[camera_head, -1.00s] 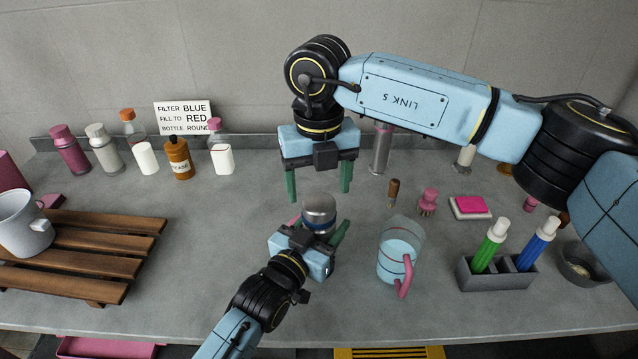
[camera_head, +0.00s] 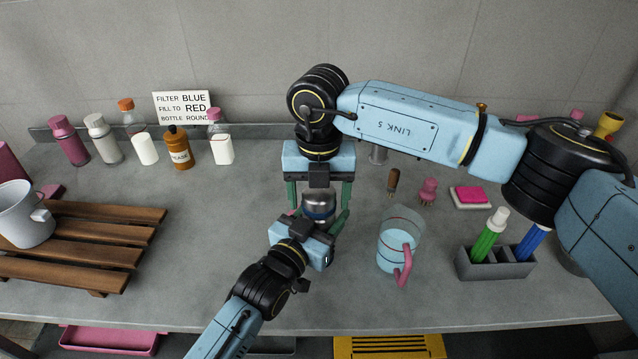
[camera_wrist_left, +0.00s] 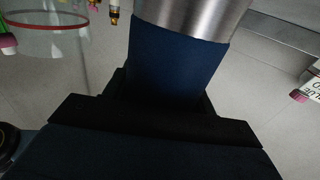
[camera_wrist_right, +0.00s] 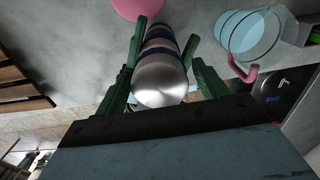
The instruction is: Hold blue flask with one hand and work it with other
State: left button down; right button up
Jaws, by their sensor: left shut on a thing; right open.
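The blue flask (camera_head: 319,212) stands upright near the middle of the counter, with a rounded steel cap and a dark blue band. In the left wrist view its blue body (camera_wrist_left: 178,68) fills the middle below a steel part. My left gripper (camera_head: 317,222) is shut on the flask's body from the front. My right gripper (camera_head: 319,202) points down from above, open, one green finger on each side of the cap. The right wrist view shows the flask (camera_wrist_right: 162,62) between the open fingers, with no clear contact. The flask's lower part is hidden by the left gripper.
A clear jug (camera_head: 398,245) with a pink handle stands close right of the flask. A grey marker holder (camera_head: 495,264) is farther right. A wooden rack (camera_head: 85,245) with a white mug (camera_head: 25,215) is at left. Several bottles line the back left.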

jog(key=shift+c, duration=0.4)
jog(key=c, duration=0.9)
jog(key=shift+n, duration=1.7)
jog(key=o, duration=1.1)
jog(key=shift+r, duration=2.3)
jog(key=shift+c, duration=0.6)
notch_tip(320, 180, up, 3)
jog(key=m, duration=0.3)
jog(key=shift+f, duration=3.85)
